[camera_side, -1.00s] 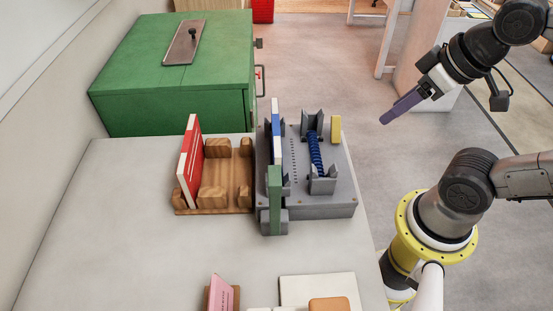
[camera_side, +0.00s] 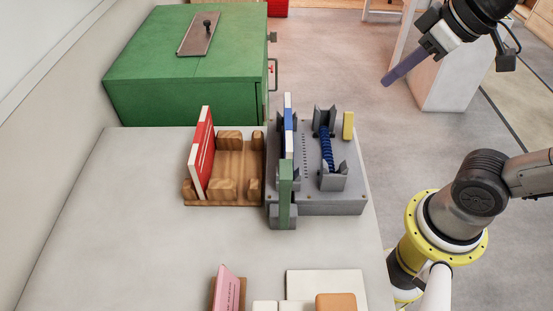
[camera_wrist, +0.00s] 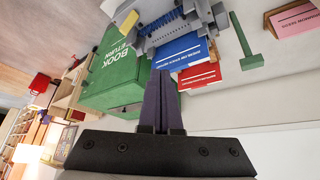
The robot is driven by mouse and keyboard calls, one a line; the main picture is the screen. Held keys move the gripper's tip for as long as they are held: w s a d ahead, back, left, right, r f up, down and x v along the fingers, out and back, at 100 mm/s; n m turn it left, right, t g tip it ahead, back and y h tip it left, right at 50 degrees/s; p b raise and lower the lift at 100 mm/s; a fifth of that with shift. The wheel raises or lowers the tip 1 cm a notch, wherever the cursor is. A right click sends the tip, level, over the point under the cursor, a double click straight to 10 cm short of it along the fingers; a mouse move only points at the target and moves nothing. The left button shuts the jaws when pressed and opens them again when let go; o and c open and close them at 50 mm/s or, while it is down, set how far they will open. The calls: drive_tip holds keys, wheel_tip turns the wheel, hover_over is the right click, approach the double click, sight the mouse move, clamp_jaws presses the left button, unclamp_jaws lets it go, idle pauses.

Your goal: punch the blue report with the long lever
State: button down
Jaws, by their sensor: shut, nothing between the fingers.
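The blue report (camera_side: 288,120) stands on edge, white page edges showing, in the slot of the grey punch (camera_side: 350,207). Its blue cover also shows in the wrist view (camera_wrist: 187,52). The long green lever (camera_side: 286,190) stands at the punch's near end; in the wrist view the lever (camera_wrist: 240,38) shows as a long bar with a crosspiece. A short yellow piece (camera_side: 348,124) stands at the punch's far right corner. My gripper (camera_side: 387,82), with purple fingers (camera_wrist: 161,82), is shut and empty, up at the right and apart from the punch and lever.
A red book (camera_side: 201,152) leans in a wooden rack (camera_side: 222,202) left of the punch. A blue coil (camera_side: 326,148) sits on the punch. A green return cabinet (camera_side: 185,95) stands behind. The table's left side is clear.

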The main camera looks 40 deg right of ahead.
drive_tip(key=w+a+r+n+g+y, duration=0.1)
drive_tip(key=w+a+r+n, duration=0.1)
drive_tip(key=w+a, duration=0.35)
drive_tip(key=w+a+r+n+y, duration=0.1)
drive_tip(key=w+a+n, duration=0.15)
drive_tip(key=a, duration=0.55)
drive_tip(key=s+a+f+n+g, duration=0.1)
drive_tip(key=a+f+n+g, duration=0.1)
drive_tip(key=a, duration=0.7)
drive_tip(key=shift+s+a+f+n, duration=0.2)
drive_tip(key=shift+s+n, duration=0.2)
drive_tip(key=shift+n, duration=0.15)
wheel_tip(320, 180, down, 9)
drive_tip(key=shift+s+d+f, duration=0.2)
drive_tip(key=shift+s+d, duration=0.05)
drive_tip(key=shift+d, duration=0.05)
